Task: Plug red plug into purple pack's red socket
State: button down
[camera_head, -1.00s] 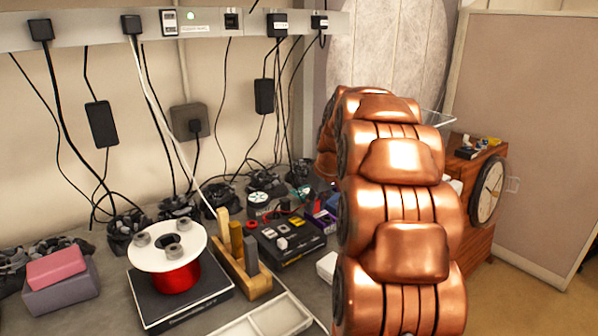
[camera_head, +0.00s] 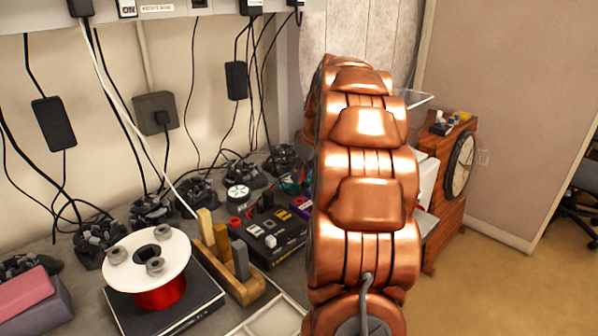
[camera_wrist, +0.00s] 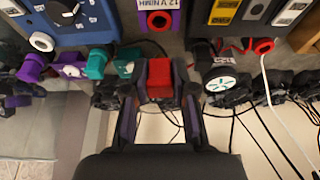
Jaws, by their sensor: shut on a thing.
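In the wrist view my gripper (camera_wrist: 160,100) is shut on the red plug (camera_wrist: 160,72), which sits between its two dark fingers. In the head view a bit of the purple pack (camera_head: 299,207) shows beside my copper arm. My arm hides the gripper and the plug there.
A dark pack with yellow and grey switches (camera_wrist: 235,15) and a red socket ring is beside the purple pack. A blue panel (camera_wrist: 85,25) stands on the other side. Teal (camera_wrist: 97,64) and purple connectors and dark clamps crowd around the plug. A red wire spool (camera_head: 160,290) stands at left.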

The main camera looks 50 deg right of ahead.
jog(key=shift+f, duration=0.1)
jog(key=b, duration=0.1)
send_over(302, 202)
jog(key=shift+s+a+f, duration=0.1)
jog(key=shift+a+f, duration=0.05)
jog(key=shift+f, duration=0.7)
jog(key=shift+s+a+f, duration=0.1)
jog(key=shift+a+f, duration=0.05)
jog(key=shift+f, duration=0.65)
jog(key=shift+s+a+f, duration=0.1)
jog(key=shift+a+f, duration=0.05)
jog(key=shift+f, duration=0.7)
jog(key=shift+s+f+b, duration=0.1)
jog(key=shift+b, duration=0.75)
jog(key=shift+f+b, duration=0.8)
jog(key=shift+b, duration=0.4)
dwell(1.9)
jog(key=c, duration=0.9)
grip_release()
jog(key=shift+o, duration=0.2)
jog(key=shift+r, duration=0.1)
jog(key=shift+r, duration=4.9)
